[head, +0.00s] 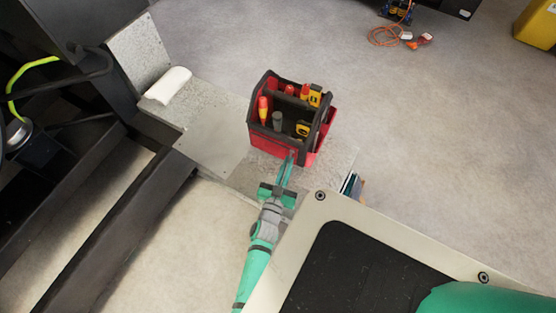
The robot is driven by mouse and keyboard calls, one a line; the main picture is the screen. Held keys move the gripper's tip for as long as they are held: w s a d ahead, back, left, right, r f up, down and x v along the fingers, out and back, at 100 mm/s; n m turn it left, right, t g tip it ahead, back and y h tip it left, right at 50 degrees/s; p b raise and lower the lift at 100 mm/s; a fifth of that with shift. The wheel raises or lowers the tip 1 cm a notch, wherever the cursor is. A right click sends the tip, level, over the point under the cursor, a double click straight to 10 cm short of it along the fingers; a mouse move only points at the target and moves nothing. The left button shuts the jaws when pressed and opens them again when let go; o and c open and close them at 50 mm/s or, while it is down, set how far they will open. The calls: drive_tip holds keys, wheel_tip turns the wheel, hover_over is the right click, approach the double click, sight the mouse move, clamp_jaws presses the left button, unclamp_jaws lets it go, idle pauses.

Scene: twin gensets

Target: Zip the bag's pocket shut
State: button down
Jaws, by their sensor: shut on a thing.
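The bag (261,143) is a red and black open-topped tool bag standing upright on a grey speckled surface. Tools with red, orange and yellow parts stick out of its top. My gripper (289,164) reaches in from below and meets the bag's near side, toward its right corner. Its fingers look closed together at the bag's face. What they hold is too small to make out, and the pocket's zip and pull cannot be made out either.
The grey speckled bench (215,142) has clear room left of the bag. A white roll (167,86) lies at its far left. Dark machine frame rails (124,228) run along the left. An orange cable (385,36) lies on the floor at the back. A yellow box (538,24) stands far right.

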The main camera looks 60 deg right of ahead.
drive_tip(key=shift+s+a+f, duration=0.1)
drive_tip(key=shift+s, duration=0.05)
drive_tip(key=c, duration=1.9)
unclamp_jaws()
drive_tip(key=s+a, duration=0.2)
drive_tip(key=a, duration=0.8)
drive_tip(key=shift+a, duration=0.3)
